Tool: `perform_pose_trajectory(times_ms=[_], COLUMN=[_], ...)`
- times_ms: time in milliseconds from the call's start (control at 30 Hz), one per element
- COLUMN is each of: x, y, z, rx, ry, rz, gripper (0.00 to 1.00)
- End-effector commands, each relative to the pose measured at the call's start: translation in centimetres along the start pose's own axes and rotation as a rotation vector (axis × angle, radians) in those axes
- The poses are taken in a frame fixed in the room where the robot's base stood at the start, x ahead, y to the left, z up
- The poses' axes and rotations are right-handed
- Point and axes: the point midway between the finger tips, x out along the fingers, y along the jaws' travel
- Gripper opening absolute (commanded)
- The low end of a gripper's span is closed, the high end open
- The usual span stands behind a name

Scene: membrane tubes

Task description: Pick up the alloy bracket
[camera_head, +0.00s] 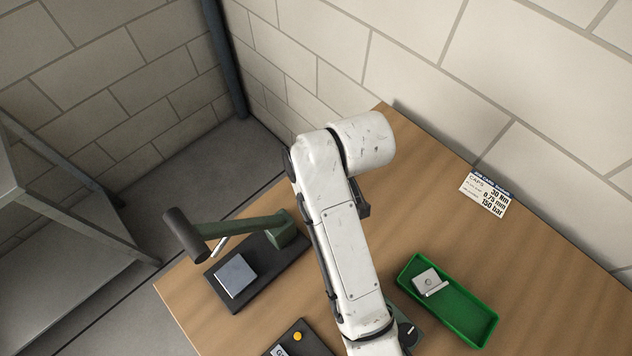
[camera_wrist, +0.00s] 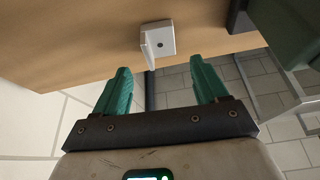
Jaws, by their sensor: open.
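A pale grey bracket (camera_wrist: 157,40) with a dark hole and an upright flange rests on the wooden surface in the wrist view. My gripper (camera_wrist: 160,65) is open and empty, its two green fingers spread. The bracket lies beyond the fingertips, roughly centred on the gap and apart from them. In the head view my arm hides the gripper. A similar grey bracket (camera_head: 428,282) with a hole lies in the green tray (camera_head: 470,330). I cannot tell whether both views show the same piece; no tray shows around the one in the wrist view.
A green lever press (camera_head: 285,230) on a dark base, with a grey block (camera_head: 235,275), stands left of my arm. A dark plate with a yellow button (camera_head: 297,336) lies at the front. A caps card (camera_head: 486,194) lies near the wall. The wooden table (camera_head: 430,180) is bare around it.

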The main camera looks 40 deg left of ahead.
Motion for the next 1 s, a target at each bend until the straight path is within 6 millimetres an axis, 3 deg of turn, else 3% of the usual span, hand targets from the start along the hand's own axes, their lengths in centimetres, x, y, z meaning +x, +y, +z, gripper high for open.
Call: perform_pose_trajectory(times_ms=[333,633,1000], x=[4.4,4.8,4.8], y=[-0.2,-0.2,-0.2], z=[0.6,0.6,0.6], rx=[0.000,0.000,0.000], ry=[-0.003,0.000,-0.001], rz=[0.000,0.001,0.000], gripper=[0.72,0.72,0.37])
